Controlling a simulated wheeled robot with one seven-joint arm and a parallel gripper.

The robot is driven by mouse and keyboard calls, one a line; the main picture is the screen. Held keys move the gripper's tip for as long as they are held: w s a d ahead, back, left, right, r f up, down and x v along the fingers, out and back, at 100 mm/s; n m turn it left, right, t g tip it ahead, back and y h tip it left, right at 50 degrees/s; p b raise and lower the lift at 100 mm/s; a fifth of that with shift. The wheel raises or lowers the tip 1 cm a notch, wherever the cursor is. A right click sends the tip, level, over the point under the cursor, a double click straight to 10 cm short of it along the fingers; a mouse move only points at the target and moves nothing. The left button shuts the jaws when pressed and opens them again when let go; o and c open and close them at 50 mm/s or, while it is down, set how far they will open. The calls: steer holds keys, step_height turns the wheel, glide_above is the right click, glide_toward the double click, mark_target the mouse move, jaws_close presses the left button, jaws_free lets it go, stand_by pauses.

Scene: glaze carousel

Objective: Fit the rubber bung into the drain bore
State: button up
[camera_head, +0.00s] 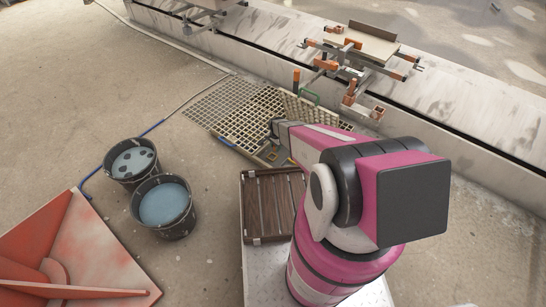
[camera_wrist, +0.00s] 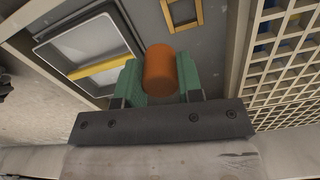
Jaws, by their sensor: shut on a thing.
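My gripper (camera_wrist: 160,66) is shut on the rubber bung (camera_wrist: 160,72), an orange-brown cylinder held between its two green fingers in the wrist view. The bung hides part of the dark grey surface behind it. To its left is a pale-rimmed square recess (camera_wrist: 50,62) with a yellow bar (camera_wrist: 98,68) across it. A yellow square frame (camera_wrist: 198,22) lies above and to the right. I cannot make out the drain bore in either view. In the head view my arm reaches to the grating area, and the bung cannot be made out there.
Two buckets (camera_head: 131,160) (camera_head: 164,204) stand at left. A slatted wooden crate (camera_head: 272,205) is nearer. A long concrete ledge (camera_head: 440,110) with orange-clamped fixtures (camera_head: 360,55) runs behind.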

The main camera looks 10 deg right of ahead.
stand_by(0.3)
steer(key=s+a, duration=0.4)
steer(key=a, duration=0.7)
glide_above(272, 158)
steer(key=f, duration=0.6)
steer(key=shift+w+f, duration=0.2)
steer(key=shift+f, duration=2.15)
steer(key=shift+f, duration=0.3)
